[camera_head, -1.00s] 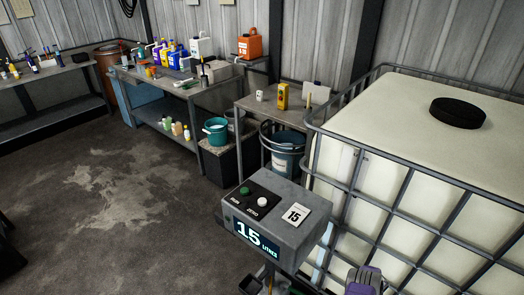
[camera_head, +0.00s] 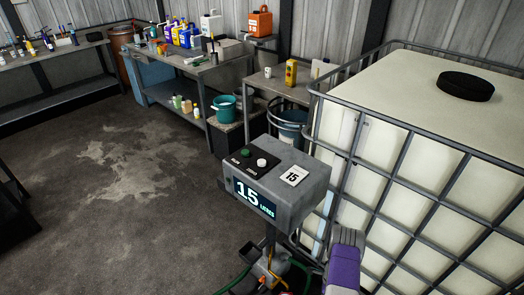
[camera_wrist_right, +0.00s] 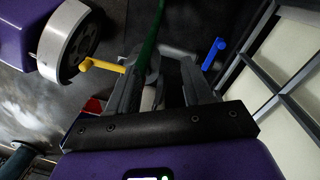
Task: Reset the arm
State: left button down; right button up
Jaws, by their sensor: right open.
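The arm at the lower right of the head view is mine, with a purple and grey link (camera_head: 343,265). In the right wrist view my right gripper (camera_wrist_right: 160,90) has its two grey fingers apart. A green hose (camera_wrist_right: 150,42) runs up the picture just beyond the fingers. A pale rounded part shows between the fingers; I cannot tell whether it touches them. The grey disperser box (camera_head: 290,180) reads 15 litres, with a green and a white button on top and a card marked 15. My left gripper is not in view.
A caged white tank (camera_head: 420,110) with a black lid stands close on the right. A yellow handle (camera_wrist_right: 102,66) and a blue handle (camera_wrist_right: 213,53) lie near my right gripper. Workbenches (camera_head: 190,68) line the back. The floor at left is mostly clear.

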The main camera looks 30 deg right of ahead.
jog(key=w+a+r+n+y+b, duration=0.1)
jog(key=w+a+n+b, duration=0.15)
jog(key=a+n, duration=0.6)
jog(key=w+a+r+n+b, duration=0.1)
jog(key=w+a+n+b, duration=0.2)
jog(key=a, duration=1.1)
pick_arm(q)
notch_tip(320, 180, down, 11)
jog(key=b, duration=0.4)
jog(key=shift+b, duration=0.3)
pick_arm(e)
jog(key=s+a+r+n+y, duration=0.1)
jog(key=s+a+r+n, duration=0.1)
jog(key=a+n, duration=0.4)
jog(key=s+a+r+n+y, duration=0.1)
jog(key=s+a+r+n, duration=0.2)
jog(key=a, duration=0.7)
jog(key=s+n, duration=0.2)
jog(key=n, duration=0.2)
jog(key=shift+r+t, duration=0.35)
jog(key=shift+t, duration=0.05)
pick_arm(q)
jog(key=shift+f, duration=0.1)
